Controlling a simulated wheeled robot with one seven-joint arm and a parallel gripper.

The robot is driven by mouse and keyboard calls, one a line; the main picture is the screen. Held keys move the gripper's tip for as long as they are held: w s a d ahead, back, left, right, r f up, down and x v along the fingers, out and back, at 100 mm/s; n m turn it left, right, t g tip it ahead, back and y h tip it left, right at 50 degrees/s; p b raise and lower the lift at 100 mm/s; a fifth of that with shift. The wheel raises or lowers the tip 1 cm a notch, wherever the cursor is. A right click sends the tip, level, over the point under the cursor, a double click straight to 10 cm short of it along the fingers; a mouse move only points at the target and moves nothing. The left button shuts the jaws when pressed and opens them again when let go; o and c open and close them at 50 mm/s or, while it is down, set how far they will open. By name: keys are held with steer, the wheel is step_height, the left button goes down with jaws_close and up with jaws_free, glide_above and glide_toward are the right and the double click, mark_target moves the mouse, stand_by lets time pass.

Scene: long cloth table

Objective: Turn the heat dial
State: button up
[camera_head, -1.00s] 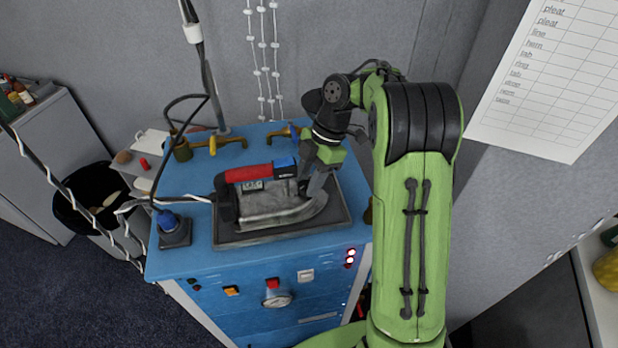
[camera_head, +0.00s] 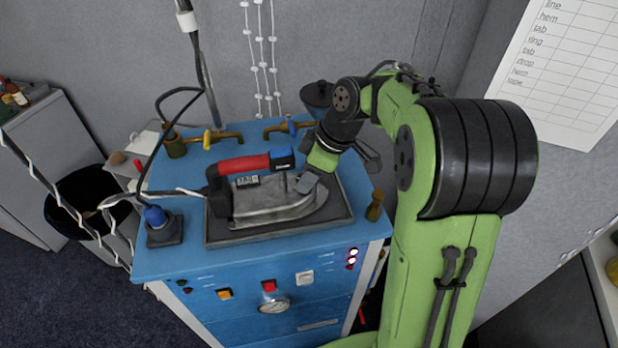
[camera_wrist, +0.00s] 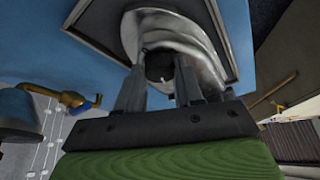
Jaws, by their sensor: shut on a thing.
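The iron (camera_head: 275,208) has a metal body, a red handle with a blue end, and a dark back. It rests flat on a dark pad (camera_head: 345,211) on the blue cabinet top. My gripper (camera_head: 306,183) reaches down to the iron's front part, near the blue handle end. In the wrist view, the dark round heat dial (camera_wrist: 158,65) sits on the metal body with a small pale mark on it. The two fingers of my gripper (camera_wrist: 159,74) are shut on the dial, one on each side. The dial is hidden in the head view.
Brass taps (camera_head: 212,139) with yellow and blue levers stand along the cabinet's back edge. A blue-topped part (camera_head: 155,216) stands at left, and a brass fitting (camera_head: 375,205) at the right edge. A cord runs left from the iron.

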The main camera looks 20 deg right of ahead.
steer(key=m+b, duration=0.1)
steer(key=m, duration=0.1)
steer(key=m+t+h, duration=0.1)
steer(key=m, duration=0.2)
steer(key=shift+s+a+b, duration=0.15)
steer(key=shift+b, duration=0.25)
steer(key=shift+t, duration=0.3)
steer(key=o, duration=1)
steer(key=shift+o, duration=0.2)
steer(key=p+v, duration=0.5)
steer(key=v, duration=1)
steer(key=shift+r, duration=0.4)
steer(key=shift+a, duration=0.1)
